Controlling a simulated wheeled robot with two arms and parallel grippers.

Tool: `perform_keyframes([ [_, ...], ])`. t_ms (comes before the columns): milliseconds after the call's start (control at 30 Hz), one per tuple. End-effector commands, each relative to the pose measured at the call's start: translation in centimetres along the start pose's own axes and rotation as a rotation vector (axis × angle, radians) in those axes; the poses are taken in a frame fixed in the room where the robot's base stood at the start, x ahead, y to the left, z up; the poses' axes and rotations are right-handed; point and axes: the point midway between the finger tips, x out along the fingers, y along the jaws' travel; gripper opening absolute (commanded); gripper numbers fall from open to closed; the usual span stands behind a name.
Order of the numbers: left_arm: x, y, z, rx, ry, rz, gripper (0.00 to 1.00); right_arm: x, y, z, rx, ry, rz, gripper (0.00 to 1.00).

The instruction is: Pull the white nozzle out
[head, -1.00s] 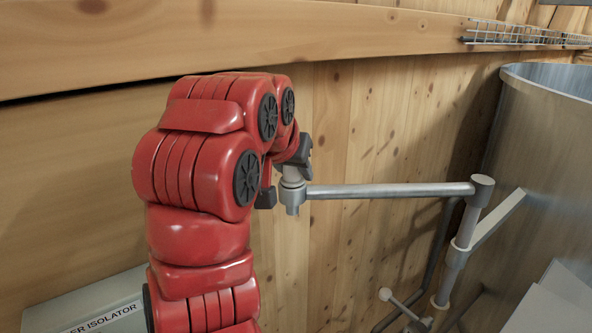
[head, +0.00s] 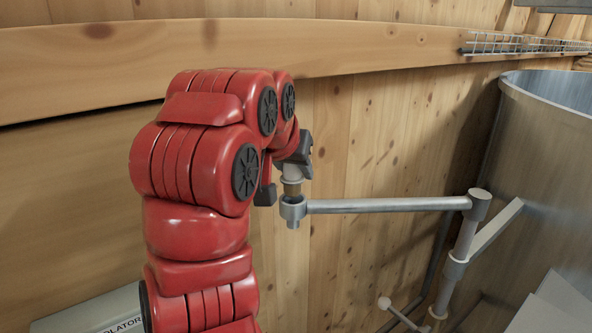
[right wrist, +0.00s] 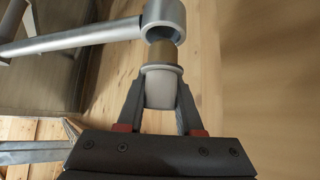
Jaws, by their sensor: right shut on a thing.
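The white nozzle (head: 292,174) is between the fingers of my right gripper (head: 285,180) in the head view. The right wrist view shows the fingers (right wrist: 160,92) shut on both sides of the white nozzle (right wrist: 160,84). A brown, brass-like stem (right wrist: 163,54) shows between the nozzle and the ring-shaped holder (right wrist: 164,18). The stem's end is at the holder's opening; I cannot tell whether it is still inside. In the head view the holder (head: 293,208) is at the left end of a grey pipe arm (head: 390,204), just below the nozzle. My left gripper is not in view.
The pipe arm joins an upright pipe (head: 463,245) beside a large metal tank (head: 555,140) on the right. A wooden wall (head: 365,120) with a horizontal beam (head: 350,42) stands behind. A labelled grey box (head: 95,315) is at lower left.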

Motion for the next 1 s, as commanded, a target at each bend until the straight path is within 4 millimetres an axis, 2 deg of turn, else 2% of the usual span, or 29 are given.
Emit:
perform_keyframes([
  [533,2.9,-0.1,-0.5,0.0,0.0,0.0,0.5,-2.7,0.1,-2.7,0.001,0.001,0.001,0.0],
  [867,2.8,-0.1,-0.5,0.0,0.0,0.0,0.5,-2.6,0.0,-2.7,0.0,0.001,0.001,0.0],
  [1000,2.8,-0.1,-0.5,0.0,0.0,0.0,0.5,-2.0,-0.1,-3.7,0.006,-0.001,0.007,0.0],
])
